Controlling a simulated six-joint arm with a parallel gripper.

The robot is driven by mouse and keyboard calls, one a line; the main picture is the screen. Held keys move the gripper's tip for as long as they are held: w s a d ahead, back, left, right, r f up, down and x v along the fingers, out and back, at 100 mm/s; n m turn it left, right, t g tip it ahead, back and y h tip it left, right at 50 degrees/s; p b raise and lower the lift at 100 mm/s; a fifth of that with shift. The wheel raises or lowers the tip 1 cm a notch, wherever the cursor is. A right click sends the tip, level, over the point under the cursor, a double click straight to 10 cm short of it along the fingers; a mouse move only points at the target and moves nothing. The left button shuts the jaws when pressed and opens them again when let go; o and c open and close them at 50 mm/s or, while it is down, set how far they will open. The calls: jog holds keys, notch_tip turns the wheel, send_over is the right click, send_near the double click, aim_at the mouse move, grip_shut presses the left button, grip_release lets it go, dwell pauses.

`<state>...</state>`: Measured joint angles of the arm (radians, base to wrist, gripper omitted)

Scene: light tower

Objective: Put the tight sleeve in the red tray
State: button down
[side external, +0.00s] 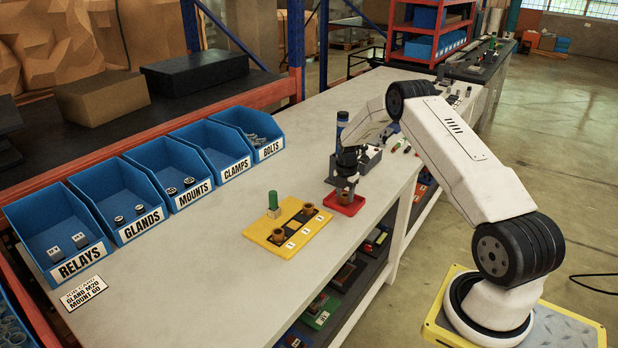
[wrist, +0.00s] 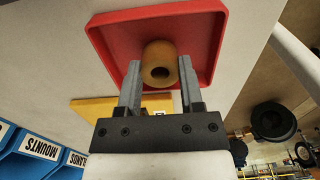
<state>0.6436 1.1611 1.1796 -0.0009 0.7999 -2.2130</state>
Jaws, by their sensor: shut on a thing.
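The tight sleeve is a short brown tube with a dark bore. In the wrist view the sleeve (wrist: 160,56) sits between the two fingers of my gripper (wrist: 160,80), which is shut on it. The red tray (wrist: 216,30) lies behind the sleeve in that view. In the side external view my gripper (side external: 346,186) points down over the red tray (side external: 358,208), with the sleeve (side external: 345,198) inside the tray's outline. I cannot tell whether the sleeve touches the tray floor. The fingers partly hide it in the side external view.
A yellow board (side external: 300,237) beside the tray bears two brown sleeves (side external: 308,209) (side external: 278,235) and a green-topped peg (side external: 273,200). Blue labelled bins (side external: 135,215) line the bench's left. A grey holder and dark blue cylinder (side external: 341,128) stand behind my gripper. The front bench surface (side external: 215,280) is clear.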

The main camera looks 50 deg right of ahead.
jog(key=shift+f, duration=0.35)
jog(key=shift+c, duration=1.2)
grip_release()
jog(key=shift+r, duration=0.15)
notch_tip(320, 180, up, 12)
